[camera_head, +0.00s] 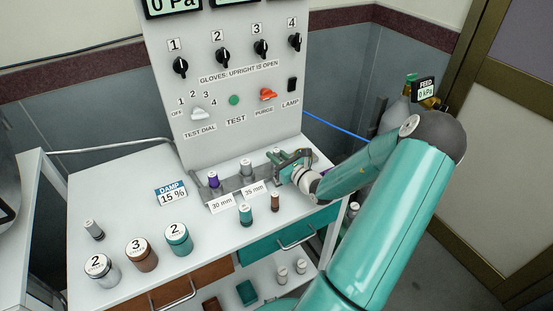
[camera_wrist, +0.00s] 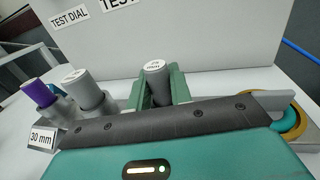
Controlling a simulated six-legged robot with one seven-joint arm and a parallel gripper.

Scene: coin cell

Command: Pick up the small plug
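Several capped plugs stand in a grey rack at the foot of the panel. A purple plug (camera_head: 213,180) and a grey plug (camera_head: 246,169) stand left of my gripper. The purple plug (camera_wrist: 36,92) and the grey plug (camera_wrist: 80,84) also show in the wrist view. Another grey-capped plug (camera_wrist: 156,78) stands upright between the green fingers of my gripper (camera_wrist: 160,92), close to both. Whether they touch it is unclear, and its lower part is hidden. I cannot read which plug is the small one.
The rack (camera_head: 228,190) carries 30 mm and 35 mm labels. A teal plug (camera_head: 245,214) and a brown plug (camera_head: 275,201) stand in front of it. Several numbered jars, including a brown jar (camera_head: 141,255), stand at the front left. The upright panel (camera_head: 215,105) rises close behind.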

